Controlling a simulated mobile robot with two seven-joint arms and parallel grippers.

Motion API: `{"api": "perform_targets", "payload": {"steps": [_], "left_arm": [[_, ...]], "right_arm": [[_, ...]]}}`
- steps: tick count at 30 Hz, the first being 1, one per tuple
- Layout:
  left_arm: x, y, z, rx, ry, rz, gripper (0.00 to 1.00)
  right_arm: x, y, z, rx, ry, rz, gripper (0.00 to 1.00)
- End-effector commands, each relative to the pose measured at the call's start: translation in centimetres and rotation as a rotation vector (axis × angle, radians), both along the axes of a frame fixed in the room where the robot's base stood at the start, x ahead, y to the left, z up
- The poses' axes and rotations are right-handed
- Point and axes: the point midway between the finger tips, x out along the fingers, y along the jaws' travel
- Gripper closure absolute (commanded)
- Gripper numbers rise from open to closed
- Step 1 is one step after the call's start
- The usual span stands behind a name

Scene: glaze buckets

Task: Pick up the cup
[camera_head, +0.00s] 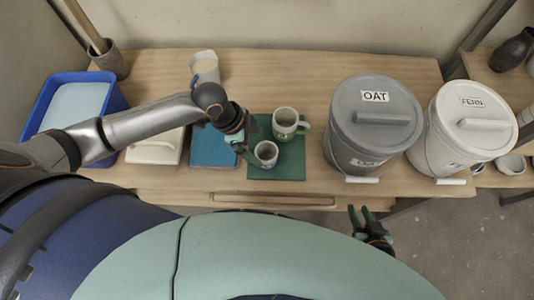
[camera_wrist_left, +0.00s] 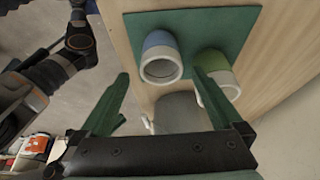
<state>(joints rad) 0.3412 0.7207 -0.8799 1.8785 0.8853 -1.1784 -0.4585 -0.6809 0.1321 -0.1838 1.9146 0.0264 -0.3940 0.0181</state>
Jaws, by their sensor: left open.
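A small cup (camera_head: 266,153) stands upright on the green mat (camera_head: 290,172) in the head view. In the left wrist view a cup with a blue outside and a pale rim (camera_wrist_left: 160,60) is between my fingertips in the picture. A green-and-white mug (camera_head: 287,122) with a handle stands just behind it on the mat; it also shows in the left wrist view (camera_wrist_left: 214,66). My left gripper (camera_head: 246,146) is open beside the small cup's left side; I cannot tell whether it touches. My right gripper (camera_head: 359,210) is open and empty in front of the table edge.
Two lidded buckets, OAT (camera_head: 372,120) and FERN (camera_head: 460,128), stand to the right. A blue tub (camera_head: 75,105), a white lidded box (camera_head: 155,147), a blue tile (camera_head: 213,148) and a pale jug (camera_head: 205,67) are to the left. Wood behind the mat is clear.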

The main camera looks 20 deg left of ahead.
Motion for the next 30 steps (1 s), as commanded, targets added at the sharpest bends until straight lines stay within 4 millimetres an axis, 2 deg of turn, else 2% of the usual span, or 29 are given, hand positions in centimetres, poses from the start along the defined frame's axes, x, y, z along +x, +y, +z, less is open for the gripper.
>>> {"api": "perform_targets", "payload": {"steps": [3, 11, 18, 22, 28, 30], "left_arm": [[0.2, -0.8, -1.9, -0.001, 0.001, 0.001, 0.00], [0.5, -1.7, -3.8, -0.002, 0.000, 0.002, 0.00], [1.1, -3.3, -6.9, -0.001, 0.000, 0.002, 0.00], [1.2, -3.5, -7.6, 0.000, -0.003, 0.002, 0.00], [1.2, -3.5, -7.6, 0.000, -0.004, 0.002, 0.00], [1.2, -3.5, -7.6, 0.000, -0.004, 0.002, 0.07]], "right_arm": [[-0.1, 0.0, -0.4, 0.000, 0.002, 0.001, 0.68], [-0.1, 0.1, -0.5, 0.000, 0.002, 0.001, 0.68], [-0.1, 0.1, -0.9, 0.001, 0.001, 0.000, 0.68], [0.0, 0.0, -0.9, 0.001, 0.000, 0.001, 0.68], [0.0, 0.0, -0.9, 0.001, -0.001, 0.001, 0.68], [0.1, 0.0, -0.9, 0.001, -0.001, 0.001, 0.68]]}}
